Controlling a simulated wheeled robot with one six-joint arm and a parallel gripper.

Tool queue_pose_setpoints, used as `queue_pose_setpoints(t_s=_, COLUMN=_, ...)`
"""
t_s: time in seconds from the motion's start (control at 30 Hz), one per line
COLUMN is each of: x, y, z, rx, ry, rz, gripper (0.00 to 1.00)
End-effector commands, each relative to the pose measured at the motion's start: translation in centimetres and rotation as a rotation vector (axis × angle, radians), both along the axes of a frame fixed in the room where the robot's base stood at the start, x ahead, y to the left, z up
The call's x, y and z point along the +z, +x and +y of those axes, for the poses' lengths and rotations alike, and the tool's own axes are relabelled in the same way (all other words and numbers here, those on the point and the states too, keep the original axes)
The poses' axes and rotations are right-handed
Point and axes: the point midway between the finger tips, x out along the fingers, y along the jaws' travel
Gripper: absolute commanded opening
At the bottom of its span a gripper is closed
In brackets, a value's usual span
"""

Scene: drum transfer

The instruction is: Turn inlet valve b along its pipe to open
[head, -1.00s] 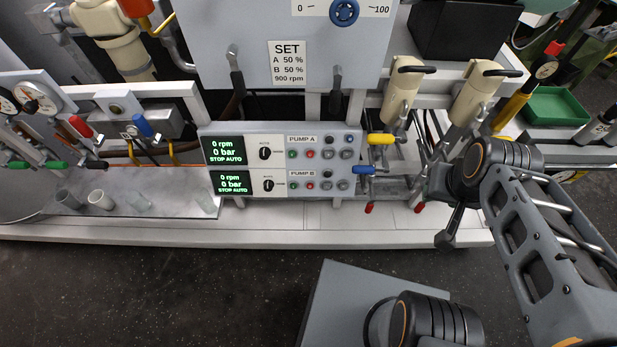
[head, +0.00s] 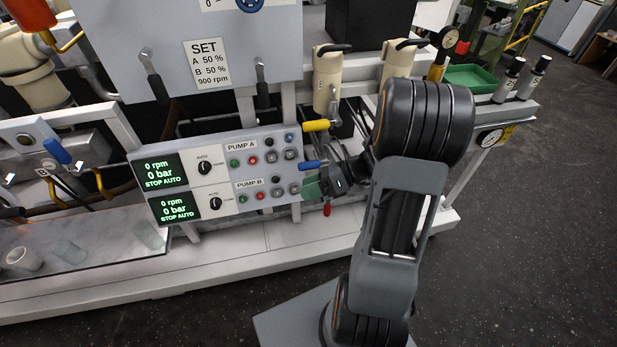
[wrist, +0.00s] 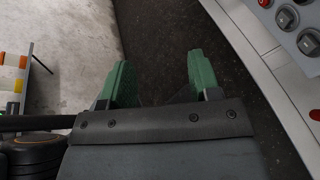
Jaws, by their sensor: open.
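A blue lever (head: 312,165) sticks out at the right edge of the pump panel, below a yellow lever (head: 316,126); neither has a label I can read. Another blue lever (head: 57,151) stands at the far left, above a small plate marked B. I cannot tell from the pictures which is inlet valve b. My gripper (wrist: 161,80) is open and empty, with bare floor between its green fingers in the wrist view. In the head view its green fingertips (head: 314,188) show just below the right blue lever, apparently apart from it. My wrist hides the pipework behind.
The pump panel (head: 222,172) is close to the left of my gripper; its edge also shows in the wrist view (wrist: 262,45). Two cream cylinders (head: 327,82) stand above. A red-tipped handle (head: 327,210) hangs below. The floor (head: 520,250) on the right is clear.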

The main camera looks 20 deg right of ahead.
Motion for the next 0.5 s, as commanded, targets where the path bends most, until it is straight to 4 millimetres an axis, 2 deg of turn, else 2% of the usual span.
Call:
queue_pose_setpoints(t_s=0.03, x=-2.7, y=0.9, z=-2.0, rx=-0.142, ry=0.136, rz=0.096, gripper=0.57)
queue_pose_setpoints(t_s=0.2, x=-6.8, y=2.8, z=-8.1, rx=-0.492, ry=0.534, rz=0.31, gripper=0.57)
queue_pose_setpoints(t_s=0.3, x=-8.6, y=3.1, z=-11.0, rx=-0.616, ry=0.703, rz=0.374, gripper=0.57)
queue_pose_setpoints(t_s=0.4, x=-9.8, y=3.0, z=-12.9, rx=-0.692, ry=0.819, rz=0.411, gripper=0.57)
queue_pose_setpoints(t_s=0.5, x=-10.4, y=3.2, z=-13.8, rx=-0.73, ry=0.881, rz=0.429, gripper=0.57)
